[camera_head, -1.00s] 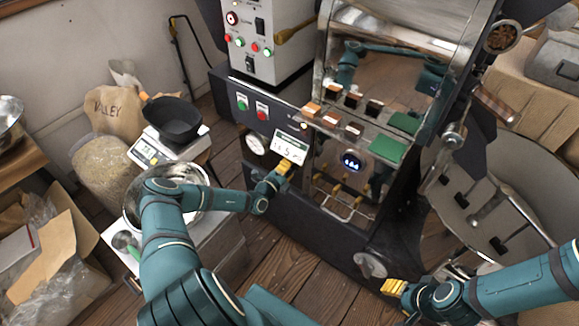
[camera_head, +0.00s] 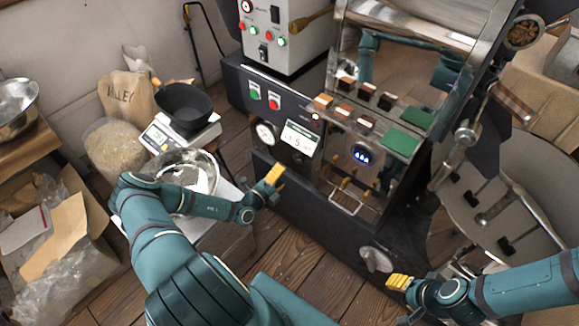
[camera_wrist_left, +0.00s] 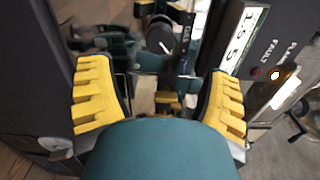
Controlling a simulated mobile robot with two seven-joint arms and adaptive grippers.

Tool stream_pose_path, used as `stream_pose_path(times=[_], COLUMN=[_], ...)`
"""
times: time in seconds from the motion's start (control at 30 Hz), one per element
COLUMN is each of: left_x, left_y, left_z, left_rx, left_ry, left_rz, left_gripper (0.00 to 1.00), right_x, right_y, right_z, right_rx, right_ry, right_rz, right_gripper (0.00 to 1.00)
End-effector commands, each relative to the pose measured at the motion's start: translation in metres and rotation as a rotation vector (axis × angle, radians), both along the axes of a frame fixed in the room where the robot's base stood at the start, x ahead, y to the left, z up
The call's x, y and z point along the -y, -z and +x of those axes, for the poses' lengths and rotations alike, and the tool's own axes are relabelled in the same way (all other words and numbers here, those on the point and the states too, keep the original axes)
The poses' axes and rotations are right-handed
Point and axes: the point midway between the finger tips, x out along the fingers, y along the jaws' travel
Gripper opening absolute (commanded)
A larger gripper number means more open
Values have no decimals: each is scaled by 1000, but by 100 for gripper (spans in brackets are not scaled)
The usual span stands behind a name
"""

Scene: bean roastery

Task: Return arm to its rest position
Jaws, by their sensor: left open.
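My left gripper (camera_head: 274,174) has yellow fingertips and sits in front of the dark roaster panel, below and left of the small display (camera_head: 300,138). In the left wrist view its two yellow fingers (camera_wrist_left: 160,100) stand apart with nothing held between them. My left arm crosses over the metal bowl on the white stand. My right gripper (camera_head: 398,282) is at the lower right, in front of the roaster's base; its yellow tips show, but their gap is too small to tell.
The roaster (camera_head: 330,215) fills the middle, with a round cooling tray (camera_head: 520,190) at right. A metal bowl (camera_head: 205,165), a scale with a black pan (camera_head: 183,106), a paper bag (camera_head: 125,97) and an open cardboard box (camera_head: 65,235) stand at left. Wooden floor shows below.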

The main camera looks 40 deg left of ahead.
Motion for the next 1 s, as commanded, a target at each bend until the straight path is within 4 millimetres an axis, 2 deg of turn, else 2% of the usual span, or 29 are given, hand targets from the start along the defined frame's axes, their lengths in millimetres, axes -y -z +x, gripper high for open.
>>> stream_pose_path(times=[0.2,0.77,0.87,0.97,1.0], left_x=[-1,0,15,54,78], left_y=[-1,-1,-3,-9,-12], left_z=[-15,-15,-12,-7,-7], left_rx=[1,1,-2,-6,-7], left_ry=[0,4,56,201,286], left_rz=[1,2,29,114,165], left_gripper=[78,78,78,78,78], right_x=[0,0,0,0,0], right_y=[0,0,0,0,0], right_z=[0,0,0,0,0], right_rx=[0,0,0,0,0], right_ry=[0,0,0,0,0], right_rz=[0,0,0,0,0], right_gripper=[47,47,47,47,47])
